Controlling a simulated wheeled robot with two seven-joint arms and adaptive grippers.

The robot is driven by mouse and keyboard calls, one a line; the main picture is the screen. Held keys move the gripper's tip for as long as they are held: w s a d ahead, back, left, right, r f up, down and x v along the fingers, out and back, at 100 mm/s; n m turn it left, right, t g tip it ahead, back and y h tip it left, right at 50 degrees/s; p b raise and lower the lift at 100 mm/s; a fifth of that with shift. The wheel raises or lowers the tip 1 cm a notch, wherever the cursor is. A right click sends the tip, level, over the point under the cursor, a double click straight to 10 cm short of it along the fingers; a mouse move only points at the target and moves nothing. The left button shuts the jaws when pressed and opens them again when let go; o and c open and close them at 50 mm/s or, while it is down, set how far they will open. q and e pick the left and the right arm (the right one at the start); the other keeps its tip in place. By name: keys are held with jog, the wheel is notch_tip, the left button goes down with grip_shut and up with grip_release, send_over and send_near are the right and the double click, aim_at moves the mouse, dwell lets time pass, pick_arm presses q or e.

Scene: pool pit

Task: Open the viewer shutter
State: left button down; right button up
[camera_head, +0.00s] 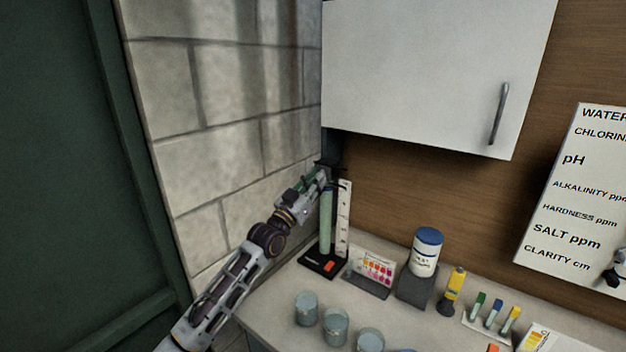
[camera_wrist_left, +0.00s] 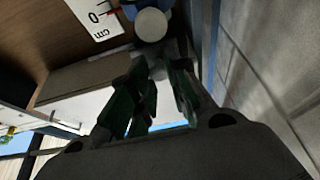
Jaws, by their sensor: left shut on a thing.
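The viewer has a tall pale green tube (camera_head: 326,222) on a black base (camera_head: 322,263), beside a white scale strip (camera_head: 344,215). It stands upright in the counter's back corner. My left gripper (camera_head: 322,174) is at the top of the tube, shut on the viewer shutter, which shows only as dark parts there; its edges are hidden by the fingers. In the left wrist view the fingers of my left gripper (camera_wrist_left: 158,88) point toward a round pale disc (camera_wrist_left: 151,24), with the scale's "0 cm" end (camera_wrist_left: 97,14) nearby. A white-and-black part at the head view's right edge may be my right gripper.
A white wall cabinet (camera_head: 435,70) hangs just above and right of my left gripper. A block wall (camera_head: 235,140) is close on the left. A colour card (camera_head: 371,268), a blue-lidded jar (camera_head: 425,255), a yellow bottle (camera_head: 452,290) and grey cups (camera_head: 335,322) stand on the counter.

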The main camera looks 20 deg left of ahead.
pick_arm(q)
jog(key=d, duration=0.1)
jog(key=s+d+p, duration=0.1)
jog(key=d, duration=0.2)
jog(key=shift+s+d+p, duration=0.2)
jog(key=shift+s+p, duration=0.1)
jog(key=shift+p, duration=0.1)
jog(key=c, duration=1.4)
grip_release()
jog(key=shift+o, duration=0.2)
jog(key=shift+s+a+f, duration=0.1)
jog(key=v, duration=1.1)
jog(key=shift+s, duration=0.35)
jog(key=shift+a+f, duration=0.1)
